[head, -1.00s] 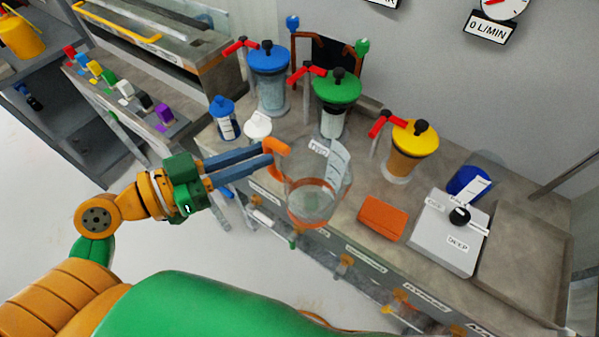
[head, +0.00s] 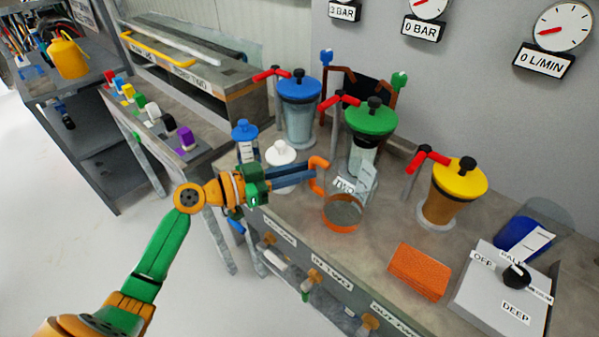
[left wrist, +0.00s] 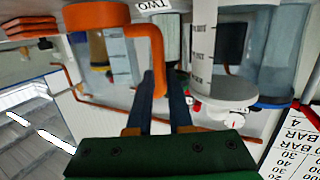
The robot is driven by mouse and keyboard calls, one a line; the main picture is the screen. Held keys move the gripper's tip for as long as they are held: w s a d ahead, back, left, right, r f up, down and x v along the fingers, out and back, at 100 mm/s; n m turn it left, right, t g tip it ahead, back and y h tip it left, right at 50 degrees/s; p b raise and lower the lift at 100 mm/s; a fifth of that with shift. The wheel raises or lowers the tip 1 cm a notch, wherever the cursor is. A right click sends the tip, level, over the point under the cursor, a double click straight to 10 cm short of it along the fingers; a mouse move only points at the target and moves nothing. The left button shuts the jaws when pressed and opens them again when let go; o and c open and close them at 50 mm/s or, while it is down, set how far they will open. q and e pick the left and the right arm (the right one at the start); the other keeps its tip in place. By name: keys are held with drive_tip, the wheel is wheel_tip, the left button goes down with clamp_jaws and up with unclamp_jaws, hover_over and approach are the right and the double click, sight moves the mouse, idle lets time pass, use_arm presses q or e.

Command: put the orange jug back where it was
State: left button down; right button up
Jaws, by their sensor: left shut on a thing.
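The orange jug (head: 341,226) is a clear vessel with an orange band and an orange handle. It is at the bench's front, before the green-lidded pump (head: 368,135). My left gripper (head: 312,178) is shut on the jug's handle, reaching in from the left. The left wrist view shows the orange handle (left wrist: 155,62) between the two dark fingers of the left gripper (left wrist: 160,95). Whether the jug's base touches the bench I cannot tell. My right gripper is out of view.
Blue-lidded (head: 299,105) and yellow-lidded (head: 450,190) pumps flank the green one. A white-lidded container (head: 281,154) and blue-capped bottle (head: 245,140) stand left of the jug. An orange sponge-like block (head: 418,271) and grey control box (head: 500,295) lie right.

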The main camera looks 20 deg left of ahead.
use_arm(q)
drive_tip(key=shift+f, duration=0.35)
drive_tip(key=c, duration=1.1)
unclamp_jaws()
drive_tip(key=shift+s, duration=0.1)
drive_tip(key=shift+r, duration=0.1)
drive_tip(key=shift+r, duration=0.15)
drive_tip(key=b+v, duration=0.3)
drive_tip(key=v, duration=0.9)
